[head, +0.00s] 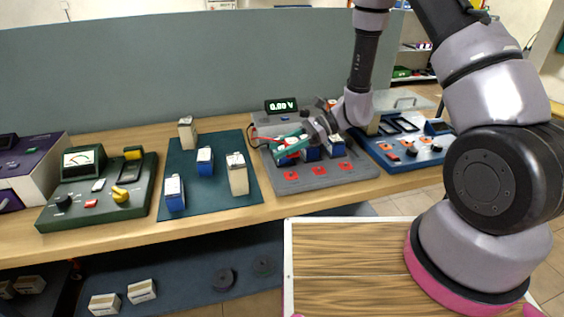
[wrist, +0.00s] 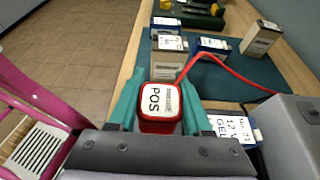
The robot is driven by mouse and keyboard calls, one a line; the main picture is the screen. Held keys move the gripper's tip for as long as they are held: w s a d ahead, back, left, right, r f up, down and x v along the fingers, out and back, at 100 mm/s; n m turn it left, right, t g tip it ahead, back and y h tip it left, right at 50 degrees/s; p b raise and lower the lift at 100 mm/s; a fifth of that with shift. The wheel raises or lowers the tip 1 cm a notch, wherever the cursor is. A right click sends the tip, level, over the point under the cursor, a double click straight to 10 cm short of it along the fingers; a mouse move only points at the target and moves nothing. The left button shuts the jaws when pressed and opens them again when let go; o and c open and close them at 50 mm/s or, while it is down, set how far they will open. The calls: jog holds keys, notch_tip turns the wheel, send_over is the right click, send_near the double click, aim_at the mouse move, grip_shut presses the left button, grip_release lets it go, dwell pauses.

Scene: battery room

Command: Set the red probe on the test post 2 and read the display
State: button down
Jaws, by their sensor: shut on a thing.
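My gripper (head: 287,149) is over the left part of the grey test station (head: 305,186). In the wrist view my gripper (wrist: 158,105) has its teal fingers shut on the red probe (wrist: 160,101), whose top label reads POS. A red cable (wrist: 215,68) runs from it. The station's display (head: 281,105) reads 0.00 V. The probe's tip is hidden, and I cannot tell which post is number 2 or whether the tip touches anything.
A teal mat (head: 215,192) with blue and cream batteries lies to the left of the station. A green meter box (head: 100,188) stands further left. A blue panel (head: 412,150) is to the right. My wooden-topped deck (head: 345,262) is below the bench edge.

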jog(key=shift+r, duration=0.7)
send_over(311, 172)
jog(key=shift+s+a+f, duration=0.15)
jog(key=shift+a+f, duration=0.05)
jog(key=shift+f, duration=0.85)
jog(key=shift+d+f, duration=0.1)
jog(key=shift+f, duration=2.8)
jog(key=shift+f, duration=0.6)
jog(key=c, duration=0.6)
grip_release()
jog(key=shift+v, duration=5.5)
